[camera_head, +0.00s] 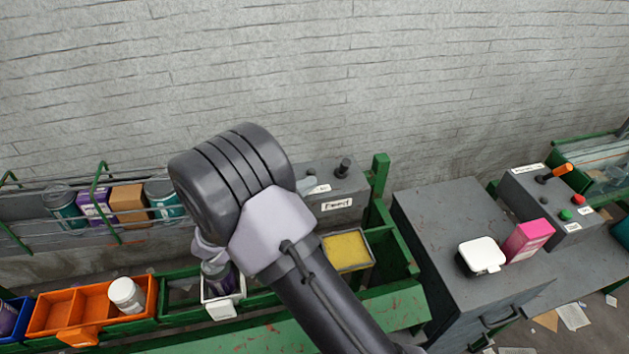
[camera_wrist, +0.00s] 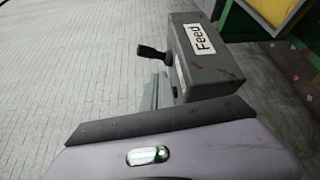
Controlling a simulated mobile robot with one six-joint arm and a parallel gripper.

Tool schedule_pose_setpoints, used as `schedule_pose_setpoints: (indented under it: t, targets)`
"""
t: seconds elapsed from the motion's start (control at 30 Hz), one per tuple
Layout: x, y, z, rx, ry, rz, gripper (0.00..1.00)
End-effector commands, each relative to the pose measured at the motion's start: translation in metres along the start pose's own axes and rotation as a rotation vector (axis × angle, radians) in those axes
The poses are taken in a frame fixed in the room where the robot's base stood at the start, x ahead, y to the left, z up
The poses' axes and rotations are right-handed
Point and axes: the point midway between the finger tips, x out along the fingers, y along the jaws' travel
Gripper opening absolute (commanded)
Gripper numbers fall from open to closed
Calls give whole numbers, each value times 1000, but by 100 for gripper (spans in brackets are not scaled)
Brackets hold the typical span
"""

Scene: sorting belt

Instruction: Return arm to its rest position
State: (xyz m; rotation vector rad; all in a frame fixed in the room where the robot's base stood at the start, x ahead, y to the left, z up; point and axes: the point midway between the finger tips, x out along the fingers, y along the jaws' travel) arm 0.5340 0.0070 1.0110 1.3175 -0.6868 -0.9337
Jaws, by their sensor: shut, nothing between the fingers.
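My arm (camera_head: 250,200) rises from the bottom of the head view, bent at a thick dark joint, in front of the bench. My gripper is largely hidden behind the arm there. In the wrist view, its pale housing fills the bottom, and my gripper (camera_wrist: 157,93) shows as a narrow grey shape past the dark edge. It is shut and holds nothing. The grey box labelled "Feed" (camera_wrist: 205,58) with a black lever stands close beyond it in the wrist view. The same box (camera_head: 335,192) is just right of my arm in the head view.
A rack with tins and boxes (camera_head: 127,198) is behind at left. An orange bin (camera_head: 68,303) holds a white bottle (camera_head: 127,294). A yellow-lined tray (camera_head: 346,250) is right of my arm. A grey cabinet (camera_head: 430,222) carries a white-lidded container (camera_head: 481,255) and pink box (camera_head: 527,240).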

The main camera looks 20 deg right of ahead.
Motion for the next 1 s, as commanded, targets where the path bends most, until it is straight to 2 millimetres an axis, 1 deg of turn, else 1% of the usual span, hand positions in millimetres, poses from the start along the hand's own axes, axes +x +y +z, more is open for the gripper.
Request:
schedule_pose_setpoints:
  t: [0.13, 0.57, 0.63, 0.67, 0.73, 0.77, 0.8, 0.87, 0.9, 0.97, 1.0]
  targets:
    - [-5, -2, -2, 2, -1, 0, 0]
    - [-5, -1, -2, 3, 0, 0, 0]
    - [-4, 2, 2, 8, -12, -11, 0]
    - [-2, 6, 9, 13, -31, -30, 0]
    - [7, 21, 40, 40, -112, -120, 0]
    - [10, 28, 60, 59, -161, -183, 0]
    - [11, 36, 93, 95, -231, -288, 0]
    - [4, 43, 142, 169, -321, -473, 0]
    - [-6, 44, 172, 232, -365, -602, 0]
    - [-30, 43, 209, 353, -403, -801, 0]
    - [-51, 42, 227, 449, -407, -932, 0]
